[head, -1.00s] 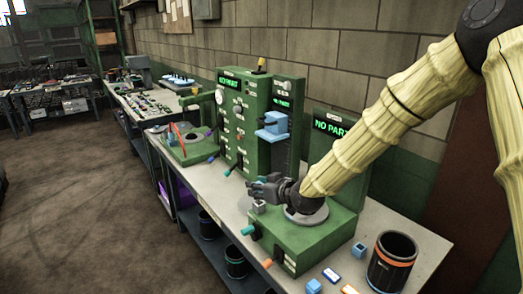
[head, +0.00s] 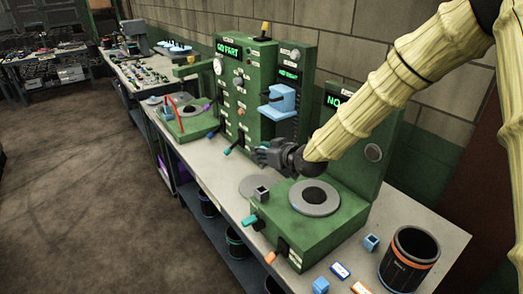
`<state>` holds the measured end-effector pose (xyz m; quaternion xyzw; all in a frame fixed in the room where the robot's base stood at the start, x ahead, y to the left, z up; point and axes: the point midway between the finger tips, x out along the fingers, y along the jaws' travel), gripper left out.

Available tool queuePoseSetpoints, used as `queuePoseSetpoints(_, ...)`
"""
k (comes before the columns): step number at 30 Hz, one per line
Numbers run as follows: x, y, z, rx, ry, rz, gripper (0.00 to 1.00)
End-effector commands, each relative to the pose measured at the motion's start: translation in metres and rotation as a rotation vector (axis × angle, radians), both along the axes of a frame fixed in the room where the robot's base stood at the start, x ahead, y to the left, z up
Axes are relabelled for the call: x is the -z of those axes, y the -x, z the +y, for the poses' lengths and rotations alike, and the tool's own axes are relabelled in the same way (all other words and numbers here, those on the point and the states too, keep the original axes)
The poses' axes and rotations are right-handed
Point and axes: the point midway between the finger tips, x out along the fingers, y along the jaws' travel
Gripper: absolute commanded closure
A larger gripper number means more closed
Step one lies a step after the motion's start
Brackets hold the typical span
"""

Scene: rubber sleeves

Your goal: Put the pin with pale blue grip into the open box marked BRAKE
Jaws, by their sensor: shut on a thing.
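My gripper (head: 268,156), dark grey, is at the end of my pale ribbed arm, above the bench behind the near green fixture. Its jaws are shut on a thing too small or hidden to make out. I cannot pick out a pin with a pale blue grip. No box marking reads as BRAKE. A small grey open-topped block (head: 262,194) stands below the gripper. A black round bin (head: 409,260) with an orange band has unreadable lettering.
The near green fixture (head: 318,228) has a grey ring on top and teal and orange levers. A tall green machine (head: 245,90) with lit displays and a pale blue bracket (head: 279,102) stands behind. Blue and orange tags lie at the bench (head: 440,236) front. A wall is behind.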

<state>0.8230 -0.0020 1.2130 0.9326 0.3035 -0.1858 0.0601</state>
Motion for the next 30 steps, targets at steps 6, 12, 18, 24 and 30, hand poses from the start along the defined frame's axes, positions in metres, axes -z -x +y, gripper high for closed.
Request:
queuePoseSetpoints(6,0.010,0.000,0.002,-0.002,0.000,0.001,0.93)
queuePoseSetpoints(12,0.017,0.000,0.003,-0.003,0.000,0.001,0.93)
queuePoseSetpoints(18,0.025,0.000,0.003,-0.004,0.000,0.000,0.93)
queuePoseSetpoints(24,0.032,0.000,0.003,-0.004,0.001,0.000,0.93)
queuePoseSetpoints(30,0.040,0.000,0.003,-0.004,0.000,0.000,0.93)
